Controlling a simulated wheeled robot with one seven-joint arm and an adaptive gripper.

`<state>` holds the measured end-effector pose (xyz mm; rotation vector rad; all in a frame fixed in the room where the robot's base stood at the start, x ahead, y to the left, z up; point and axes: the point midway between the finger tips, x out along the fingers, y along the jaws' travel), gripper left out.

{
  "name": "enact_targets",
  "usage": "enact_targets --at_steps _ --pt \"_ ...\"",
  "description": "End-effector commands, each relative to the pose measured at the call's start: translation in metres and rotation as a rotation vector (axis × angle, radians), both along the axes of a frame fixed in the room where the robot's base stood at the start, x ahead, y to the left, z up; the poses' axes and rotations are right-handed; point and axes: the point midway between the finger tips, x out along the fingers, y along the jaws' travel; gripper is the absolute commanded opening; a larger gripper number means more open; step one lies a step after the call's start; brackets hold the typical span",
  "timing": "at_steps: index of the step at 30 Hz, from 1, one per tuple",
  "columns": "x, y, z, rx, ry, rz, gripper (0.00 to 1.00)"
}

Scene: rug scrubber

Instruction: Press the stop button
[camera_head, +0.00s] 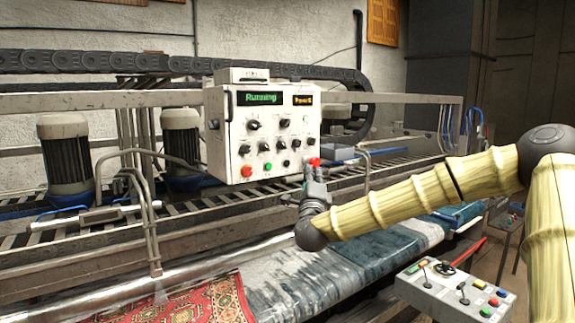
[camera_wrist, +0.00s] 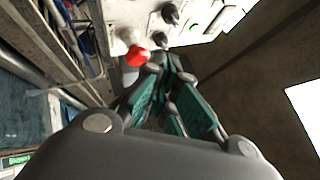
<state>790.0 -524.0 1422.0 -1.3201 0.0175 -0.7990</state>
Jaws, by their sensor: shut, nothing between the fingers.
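The white control panel (camera_head: 240,130) faces me and its screen reads "Running". A large red button (camera_head: 314,162) sits at the panel's lower right corner; it also shows in the wrist view (camera_wrist: 136,57). A smaller red button (camera_head: 246,171) is at the lower left. No label that I can read marks either as stop. My gripper (camera_head: 309,170) is shut and empty, with its tips close to the large red button. In the wrist view my gripper (camera_wrist: 165,65) lies just right of that button. Whether they touch, I cannot tell.
A green button (camera_head: 268,167) and several black knobs cover the panel. A second control box (camera_head: 455,288) stands at the lower right. A patterned red rug (camera_head: 190,300) and wet blue cloth lie on the machine bed below. Metal pipes (camera_head: 150,220) rise at the left.

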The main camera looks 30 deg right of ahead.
Motion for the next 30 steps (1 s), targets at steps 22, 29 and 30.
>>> enact_targets --at_steps 22,29,30 --pt "0.07 0.006 -0.002 0.0 0.002 0.0 0.0" --pt "0.073 0.006 -0.001 0.0 0.001 0.0 0.0" --pt "0.073 0.006 -0.001 0.0 0.001 0.0 0.0"
